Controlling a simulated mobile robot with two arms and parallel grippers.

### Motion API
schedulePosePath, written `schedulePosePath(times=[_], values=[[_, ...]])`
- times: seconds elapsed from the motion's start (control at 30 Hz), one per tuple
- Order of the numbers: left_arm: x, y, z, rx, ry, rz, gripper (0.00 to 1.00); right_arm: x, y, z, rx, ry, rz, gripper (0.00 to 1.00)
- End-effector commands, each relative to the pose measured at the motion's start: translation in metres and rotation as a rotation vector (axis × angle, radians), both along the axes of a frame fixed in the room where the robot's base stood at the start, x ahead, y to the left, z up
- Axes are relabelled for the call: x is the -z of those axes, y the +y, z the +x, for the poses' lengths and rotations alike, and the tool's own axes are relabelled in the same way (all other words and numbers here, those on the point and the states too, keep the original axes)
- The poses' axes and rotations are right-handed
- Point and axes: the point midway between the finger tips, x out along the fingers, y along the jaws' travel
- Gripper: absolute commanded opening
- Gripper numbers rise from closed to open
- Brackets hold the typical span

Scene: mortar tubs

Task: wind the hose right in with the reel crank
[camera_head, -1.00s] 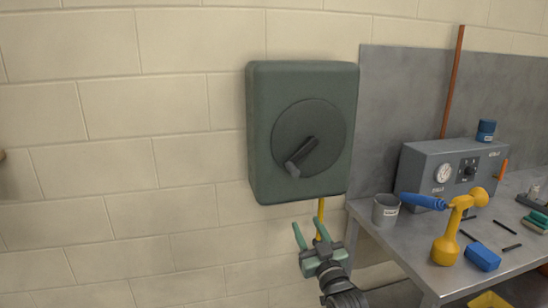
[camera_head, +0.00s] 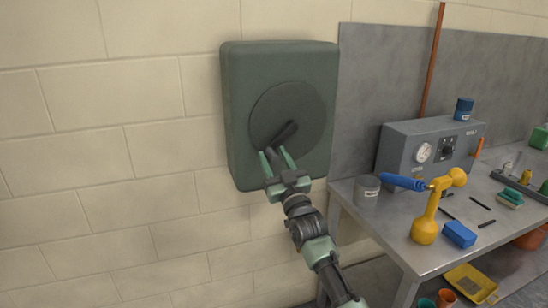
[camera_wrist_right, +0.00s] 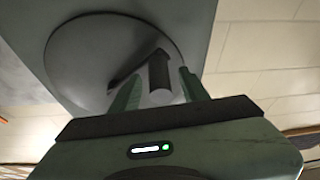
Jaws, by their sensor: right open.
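The reel is a dark green box (camera_head: 232,120) on the wall with a round disc (camera_head: 312,108) on its front. A dark crank (camera_head: 286,132) crosses the disc, its handle end toward the lower left. My right gripper (camera_head: 272,159) is open at that handle end. In the right wrist view the crank handle (camera_wrist_right: 159,70) stands between the two open fingers, with no grip on it. No hose can be made out now; my right arm covers part of the area below the box. My left gripper is not in view.
A metal bench (camera_head: 395,235) stands right of the reel. A yellow tray (camera_head: 470,283) lies below. The wall left is bare.

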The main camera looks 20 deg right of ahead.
Motion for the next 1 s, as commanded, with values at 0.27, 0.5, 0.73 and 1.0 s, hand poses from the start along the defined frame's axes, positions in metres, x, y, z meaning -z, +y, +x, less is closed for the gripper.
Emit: schedulePosePath(times=[0.27,0.5,0.73,1.0], values=[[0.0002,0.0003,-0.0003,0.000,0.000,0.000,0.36,0.0004,0.0002,-0.0002,0.000,0.000,0.001,0.12],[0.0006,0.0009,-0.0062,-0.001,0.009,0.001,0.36,0.0005,0.0001,-0.0002,0.000,0.001,0.001,0.00],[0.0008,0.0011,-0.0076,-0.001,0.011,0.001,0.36,0.0006,0.0001,-0.0002,0.000,0.001,0.001,0.00],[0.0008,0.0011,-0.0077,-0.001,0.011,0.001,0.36,0.0008,0.0001,-0.0002,0.000,0.001,0.001,0.00]])
